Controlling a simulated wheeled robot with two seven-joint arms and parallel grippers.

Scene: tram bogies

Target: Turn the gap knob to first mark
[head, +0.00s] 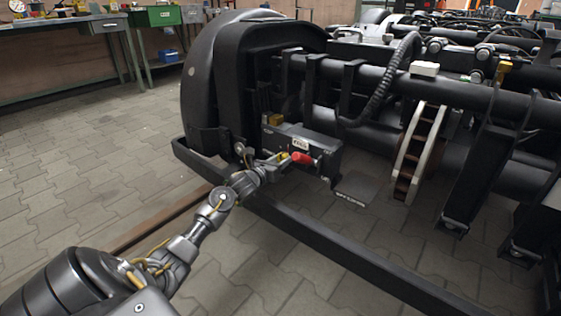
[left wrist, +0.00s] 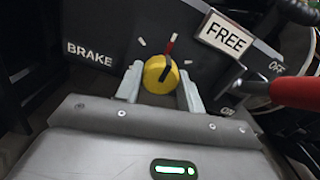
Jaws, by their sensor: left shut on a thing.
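The yellow round knob (left wrist: 160,76) sits on the dark panel (left wrist: 110,25) in the left wrist view. A black pointer bar on it is directed up and slightly right, and a red strip (left wrist: 172,40) shows at its upper end. White marks (left wrist: 142,41) lie on the panel to either side. My left gripper (left wrist: 160,88) is shut on the knob, one finger on each side. In the head view the knob (head: 284,156) is a small yellow spot at the tip of my left gripper (head: 277,161). My right gripper is not in view.
A red lever handle (head: 302,158) is close right of the knob; it also shows in the left wrist view (left wrist: 298,92), near "ON" and "OFF". A "FREE" plate (left wrist: 226,36) and "BRAKE" lettering are on the panel. A dark frame rail (head: 330,245) runs below my arm.

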